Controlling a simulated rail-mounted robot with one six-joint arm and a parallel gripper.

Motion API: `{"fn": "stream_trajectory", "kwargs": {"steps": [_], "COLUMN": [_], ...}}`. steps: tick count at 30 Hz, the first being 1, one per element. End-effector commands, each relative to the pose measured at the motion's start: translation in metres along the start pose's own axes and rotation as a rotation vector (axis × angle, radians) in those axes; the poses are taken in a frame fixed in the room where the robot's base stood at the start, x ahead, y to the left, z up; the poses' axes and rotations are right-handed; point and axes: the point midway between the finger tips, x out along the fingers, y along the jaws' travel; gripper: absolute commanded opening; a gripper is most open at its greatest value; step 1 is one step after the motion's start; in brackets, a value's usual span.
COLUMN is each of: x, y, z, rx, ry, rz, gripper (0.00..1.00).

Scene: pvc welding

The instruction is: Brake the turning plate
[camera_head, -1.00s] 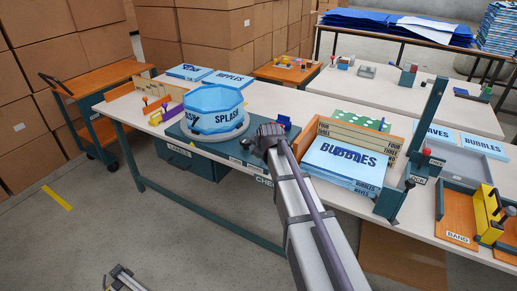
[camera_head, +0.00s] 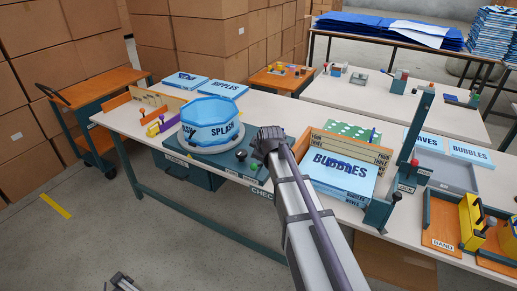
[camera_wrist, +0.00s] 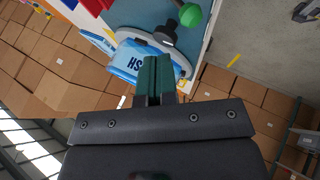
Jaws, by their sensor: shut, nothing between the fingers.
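The turning plate (camera_head: 187,146) is a pale grey round disc on a dark teal base (camera_head: 210,158). A blue many-sided pool marked SPLASH (camera_head: 212,122) stands on it. Right of the plate, the base carries a dark knob (camera_head: 241,155) and a green knob (camera_head: 254,167). In the wrist view, the green knob (camera_wrist: 191,15) and dark knob (camera_wrist: 168,33) show beyond my fingers, beside the plate's rim (camera_wrist: 180,60). My gripper (camera_wrist: 155,75) is shut and empty, apart from the knobs in that view. In the head view my gripper (camera_head: 268,141) is just right of the base; its fingertips are hard to make out.
A stack of blue BUBBLES boxes (camera_head: 340,172) with a wooden rack (camera_head: 350,145) stands close on the right. A teal post (camera_head: 413,135) rises beyond it. The white table's front strip is narrow.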

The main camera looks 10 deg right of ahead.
Motion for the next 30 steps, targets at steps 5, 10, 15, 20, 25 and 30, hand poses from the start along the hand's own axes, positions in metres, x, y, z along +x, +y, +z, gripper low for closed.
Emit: {"fn": "stream_trajectory", "kwargs": {"steps": [5,10,15,20,25,30], "x": [-0.050,-0.064,-0.063,-0.063,-0.063,-0.093], "y": [-0.001,-0.005,-0.006,-0.006,-0.007,-0.071], "z": [-0.002,-0.001,0.000,0.000,0.001,0.039], "rx": [0.000,-0.001,-0.001,-0.001,0.047,0.499], "ry": [0.000,0.000,0.000,0.000,-0.006,-0.221], "rz": [0.000,0.000,0.000,0.000,-0.009,-0.197], "gripper": [0.00,0.00,0.00,0.00,0.00,0.00]}}
